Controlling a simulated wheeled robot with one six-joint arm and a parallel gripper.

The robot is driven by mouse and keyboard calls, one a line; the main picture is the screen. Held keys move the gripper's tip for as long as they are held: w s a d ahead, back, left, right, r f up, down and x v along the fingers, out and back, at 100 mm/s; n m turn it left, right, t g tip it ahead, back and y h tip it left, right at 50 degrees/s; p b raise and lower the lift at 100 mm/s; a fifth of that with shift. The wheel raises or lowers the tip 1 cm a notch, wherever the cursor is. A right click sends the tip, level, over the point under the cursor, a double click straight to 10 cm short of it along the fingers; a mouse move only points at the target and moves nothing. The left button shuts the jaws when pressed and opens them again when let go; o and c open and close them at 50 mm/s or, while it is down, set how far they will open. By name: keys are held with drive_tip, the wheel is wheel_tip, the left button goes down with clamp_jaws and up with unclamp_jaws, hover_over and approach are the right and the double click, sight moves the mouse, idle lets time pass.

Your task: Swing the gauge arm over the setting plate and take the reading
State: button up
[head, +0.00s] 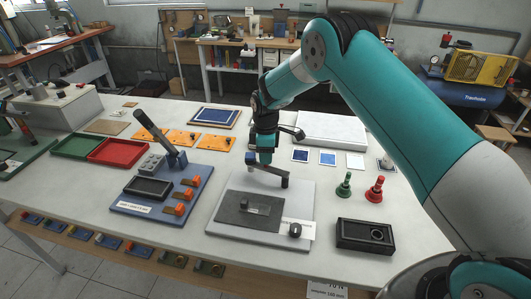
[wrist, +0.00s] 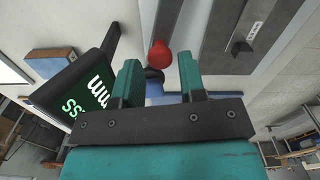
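My gripper (head: 264,157) points down over the gauge arm (head: 270,171) at the back of a light grey base (head: 300,197). In the wrist view its two teal fingers (wrist: 158,62) are apart, with a red knob (wrist: 159,50) showing between and just beyond their tips. I cannot tell whether they touch it. A dark display (wrist: 88,92) with "mm" and "SS" lettering, partly cut off by its tilt, stands left of the fingers. A dark grey plate (head: 235,217), likely the setting plate, lies on the base, with a small raised block (head: 257,208) on it.
Left of the base is a blue fixture (head: 128,206) with an upright lever (head: 150,127). To the right stand a green peg (head: 344,186), a red peg (head: 375,190) and a black box (head: 366,236). Red (head: 118,151) and green trays lie far left. Small cards lie behind the pegs.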

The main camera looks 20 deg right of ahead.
drive_tip(key=shift+f, duration=0.85)
clamp_jaws()
